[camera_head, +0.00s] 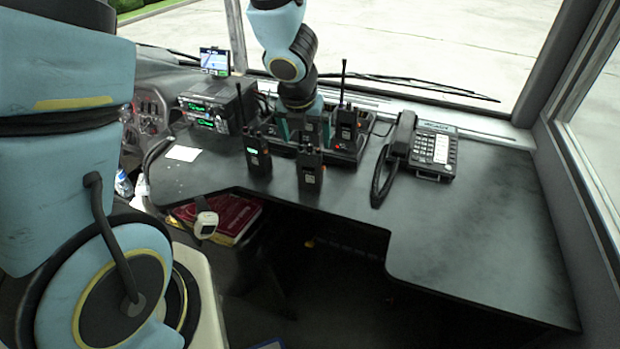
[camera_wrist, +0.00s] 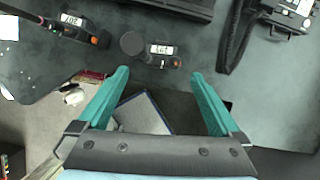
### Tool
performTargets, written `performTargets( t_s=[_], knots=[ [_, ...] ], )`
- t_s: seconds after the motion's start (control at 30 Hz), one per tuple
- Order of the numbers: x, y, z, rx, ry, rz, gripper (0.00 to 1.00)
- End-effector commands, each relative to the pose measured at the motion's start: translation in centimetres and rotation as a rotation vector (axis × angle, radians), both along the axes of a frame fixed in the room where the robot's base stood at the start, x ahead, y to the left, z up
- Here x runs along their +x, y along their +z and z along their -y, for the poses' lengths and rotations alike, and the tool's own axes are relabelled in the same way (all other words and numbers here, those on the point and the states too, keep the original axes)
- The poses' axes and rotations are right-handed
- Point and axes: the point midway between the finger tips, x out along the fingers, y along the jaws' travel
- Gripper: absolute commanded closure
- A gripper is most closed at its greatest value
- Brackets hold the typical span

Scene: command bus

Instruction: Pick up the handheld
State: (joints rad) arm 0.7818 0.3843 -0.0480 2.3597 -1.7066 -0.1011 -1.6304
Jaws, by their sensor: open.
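Several black handheld radios are in view, and I cannot tell which one the task means. One handheld (camera_head: 309,167) stands upright near the desk's front edge; in the wrist view this handheld (camera_wrist: 158,59) lies just ahead of the gap between my fingertips. Another handheld (camera_head: 257,155) with a green-lit screen stands to its left, and it also shows in the wrist view (camera_wrist: 75,28). A third handheld (camera_head: 346,122) is upright in the charger. My gripper (camera_head: 303,130) points down, teal fingers spread; in the wrist view my gripper (camera_wrist: 161,76) is open and empty.
A black charger tray (camera_head: 346,155) sits behind the front handhelds. A corded desk phone (camera_head: 434,150) is on the right and a radio console (camera_head: 215,105) on the left. The desk (camera_head: 480,235) is clear at the right. Red books (camera_head: 235,212) lie below the desk edge.

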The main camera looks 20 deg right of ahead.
Motion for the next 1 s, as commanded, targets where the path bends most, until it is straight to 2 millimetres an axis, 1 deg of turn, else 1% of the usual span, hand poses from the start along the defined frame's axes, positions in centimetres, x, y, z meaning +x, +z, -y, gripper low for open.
performTargets(
  t_s=[0.03, 0.17, 0.27, 0.4, 0.5, 0.6, 0.77, 0.8, 0.83, 1.0],
  knots=[
    [0.2, -1.0, 0.2, 0.000, 0.000, 0.000, 0.00],
    [0.4, -1.5, 0.3, 0.000, 0.000, 0.000, 0.00],
    [0.7, -2.4, 0.6, 0.000, -0.002, -0.001, 0.00],
    [1.2, -4.5, 1.2, 0.001, -0.003, -0.001, 0.00],
    [1.7, -5.7, 1.5, -0.001, -0.001, 0.001, 0.00],
    [1.9, -6.0, 1.6, 0.000, -0.001, 0.001, 0.00],
    [2.0, -5.8, 1.6, -0.001, -0.001, 0.001, 0.00],
    [2.0, -5.8, 1.6, -0.001, -0.001, 0.001, 0.01],
    [2.0, -5.8, 1.6, -0.001, -0.001, 0.001, 0.05],
    [1.9, -5.8, 1.6, -0.001, -0.001, 0.001, 0.24]
  ],
)
